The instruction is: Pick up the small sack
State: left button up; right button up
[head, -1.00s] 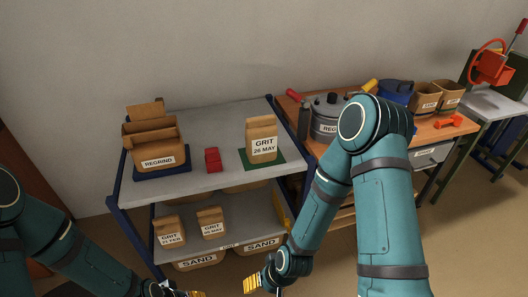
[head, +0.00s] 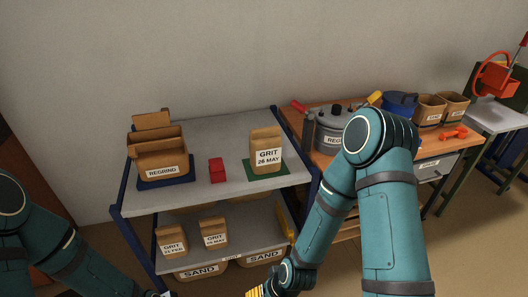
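A tan paper sack (head: 266,151) labelled GRIT 26 MAY stands upright on a green mat (head: 281,173) on the top shelf. Two smaller-looking GRIT sacks, a left one (head: 171,240) and a right one (head: 213,232), stand upright on the lower shelf. My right gripper (head: 256,291) shows only its yellow fingers at the bottom edge, in front of and below the lower shelf, apart from the sacks. Whether it is open is hidden. My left arm ends at the bottom edge, left of the shelf's front; its fingers are out of view.
On the top shelf are a REGRIND box (head: 158,155) on a blue mat and a red block (head: 216,170). SAND bins (head: 202,271) sit underneath. A wooden bench (head: 465,132) with a pot (head: 333,130) stands right, partly behind my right arm. The top shelf's front middle is clear.

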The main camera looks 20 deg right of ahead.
aim_at(265, 144)
jog(key=u, duration=0.75)
jog(key=l+u, duration=0.5)
jog(key=k+l+u, duration=0.1)
jog(key=l+u, duration=0.2)
jog(key=u, duration=0.15)
jog(key=k+l+u, duration=0.25)
jog(key=l, duration=0.2)
jog(key=k+l+u, duration=0.25)
jog(key=l, duration=0.2)
jog(key=k+l+u, duration=0.1)
jog(key=k+l, duration=0.15)
jog(key=l, duration=0.15)
jog(key=k+l, duration=0.25)
jog(key=l, duration=0.2)
jog(key=u, duration=0.05)
